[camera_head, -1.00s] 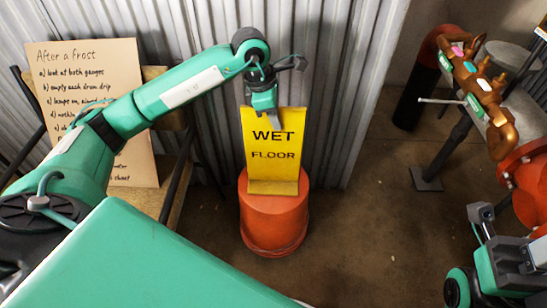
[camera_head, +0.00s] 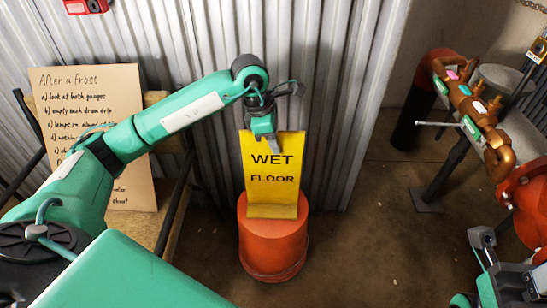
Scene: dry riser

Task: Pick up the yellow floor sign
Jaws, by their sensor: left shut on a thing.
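The yellow floor sign (camera_head: 272,190), lettered "WET FLOOR", stands upright over the top of an orange drum (camera_head: 273,245). Its lower edge shows at the drum's top; I cannot tell whether it touches. My left gripper (camera_head: 271,142) comes down from above onto the sign's top edge and is shut on it.
A cardboard notice (camera_head: 95,130) leans at the left on a wooden bench. Corrugated metal wall (camera_head: 330,100) stands close behind the sign. Copper pipework (camera_head: 470,105) and a red flanged pipe (camera_head: 525,195) are at the right. Floor between drum and pipes is clear.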

